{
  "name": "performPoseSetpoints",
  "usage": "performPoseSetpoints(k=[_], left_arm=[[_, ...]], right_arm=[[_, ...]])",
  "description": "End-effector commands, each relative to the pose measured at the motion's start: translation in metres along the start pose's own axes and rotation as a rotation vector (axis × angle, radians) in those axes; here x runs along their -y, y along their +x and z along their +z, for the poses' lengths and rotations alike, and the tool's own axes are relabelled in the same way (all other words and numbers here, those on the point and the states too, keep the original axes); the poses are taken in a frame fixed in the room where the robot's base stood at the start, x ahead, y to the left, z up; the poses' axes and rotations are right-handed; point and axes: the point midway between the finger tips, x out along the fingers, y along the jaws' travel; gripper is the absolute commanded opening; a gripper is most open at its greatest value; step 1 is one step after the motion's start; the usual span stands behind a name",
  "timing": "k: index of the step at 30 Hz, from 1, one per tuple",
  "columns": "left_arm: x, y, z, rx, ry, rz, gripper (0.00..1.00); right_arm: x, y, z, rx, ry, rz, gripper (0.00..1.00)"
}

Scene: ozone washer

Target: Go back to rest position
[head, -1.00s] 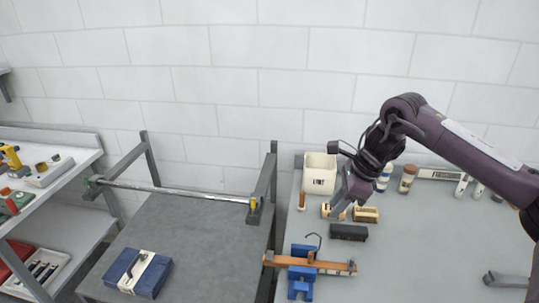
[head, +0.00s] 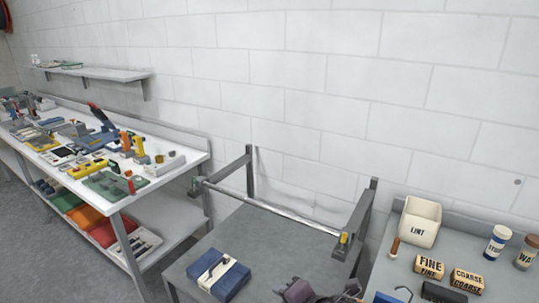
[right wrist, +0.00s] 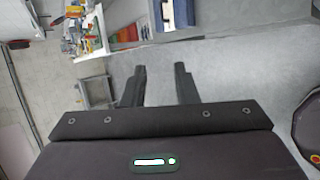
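My right gripper (right wrist: 160,82) shows in the right wrist view with its two dark fingers apart and nothing between them. My left gripper is in neither view.
A blue book-like block (head: 219,276) lies on the grey table, below a metal bar (head: 270,212) on two posts. At right stand a LINT bin (head: 418,222) and FINE and COARSE blocks (head: 467,281). A cluttered white workbench (head: 190,160) stands at left.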

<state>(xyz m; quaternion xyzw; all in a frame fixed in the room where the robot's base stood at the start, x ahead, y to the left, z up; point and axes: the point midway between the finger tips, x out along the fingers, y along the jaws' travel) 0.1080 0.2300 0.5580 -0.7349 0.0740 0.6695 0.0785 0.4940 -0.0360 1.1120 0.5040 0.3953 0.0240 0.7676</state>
Motion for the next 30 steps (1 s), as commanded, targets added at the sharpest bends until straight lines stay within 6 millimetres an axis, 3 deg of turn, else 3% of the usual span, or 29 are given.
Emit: performPoseSetpoints(k=[3, 9, 15, 23, 24, 30], left_arm=[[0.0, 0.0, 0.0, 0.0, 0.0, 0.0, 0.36], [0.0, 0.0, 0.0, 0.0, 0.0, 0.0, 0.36], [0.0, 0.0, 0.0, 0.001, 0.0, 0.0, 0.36], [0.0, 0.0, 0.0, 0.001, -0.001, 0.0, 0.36], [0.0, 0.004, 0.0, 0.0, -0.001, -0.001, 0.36], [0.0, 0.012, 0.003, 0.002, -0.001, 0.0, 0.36]], right_arm=[[0.024, -0.022, 0.001, 0.104, 0.51, -0.058, 0.27], [0.087, -0.062, 0.014, 0.31, 1.184, -0.185, 0.27], [0.142, -0.099, 0.012, 0.493, 1.613, -0.29, 0.27], [0.201, -0.149, -0.003, 0.747, 2.047, -0.41, 0.27], [0.211, -0.133, -0.003, 0.74, 2.03, -0.411, 0.27], [0.256, -0.086, -0.008, 0.743, 2.018, -0.432, 0.27]])
